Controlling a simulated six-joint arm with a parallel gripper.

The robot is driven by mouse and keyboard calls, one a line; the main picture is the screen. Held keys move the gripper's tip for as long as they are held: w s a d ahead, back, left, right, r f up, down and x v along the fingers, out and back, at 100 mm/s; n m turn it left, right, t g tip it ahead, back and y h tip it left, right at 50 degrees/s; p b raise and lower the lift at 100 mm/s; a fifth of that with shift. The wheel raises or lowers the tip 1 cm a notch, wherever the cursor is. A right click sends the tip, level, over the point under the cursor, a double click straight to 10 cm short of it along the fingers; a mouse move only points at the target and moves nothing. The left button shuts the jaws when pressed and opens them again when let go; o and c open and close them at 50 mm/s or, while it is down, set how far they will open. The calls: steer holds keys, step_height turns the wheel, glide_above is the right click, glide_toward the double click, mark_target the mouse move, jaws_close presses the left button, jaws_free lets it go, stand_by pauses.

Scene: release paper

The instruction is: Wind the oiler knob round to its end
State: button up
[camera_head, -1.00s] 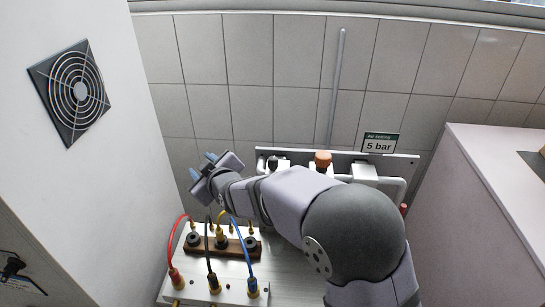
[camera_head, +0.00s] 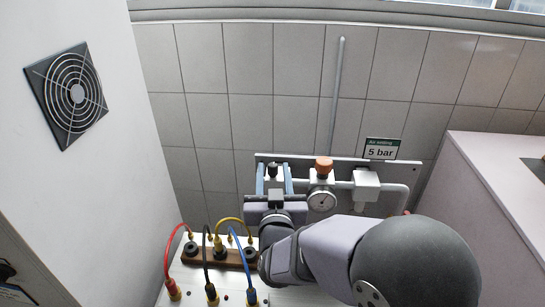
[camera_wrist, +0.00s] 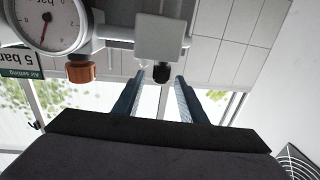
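The oiler knob, a small black knob (camera_head: 272,169), sits on the left unit of the air line on the back wall. In the wrist view the black knob (camera_wrist: 161,74) projects from a white block (camera_wrist: 160,38). My gripper (camera_head: 273,178) is open, its two blue-grey fingers pointing at that unit, one on each side of the knob in the picture. In the wrist view my gripper (camera_wrist: 158,86) shows a gap between each finger and the knob. I cannot tell whether the fingertips reach fully around it. The unit's lower part is hidden behind my gripper.
Right of the knob are an orange-brown knob (camera_head: 323,163), a pressure gauge (camera_head: 321,201) and another white unit (camera_head: 366,184). A "5 bar" sign (camera_head: 381,149) stands above. Below are coloured cables on a terminal box (camera_head: 190,290). A white cabinet (camera_head: 110,170) stands left.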

mark_target(273, 163)
steer(key=shift+w+a+p, duration=0.2)
steer(key=shift+w+p, duration=0.5)
steer(key=shift+w, duration=1)
steer(key=shift+w+a+p, duration=0.2)
steer(key=shift+w+p, duration=0.45)
steer(key=shift+w, duration=1)
steer(key=shift+c, duration=0.4)
jaws_close()
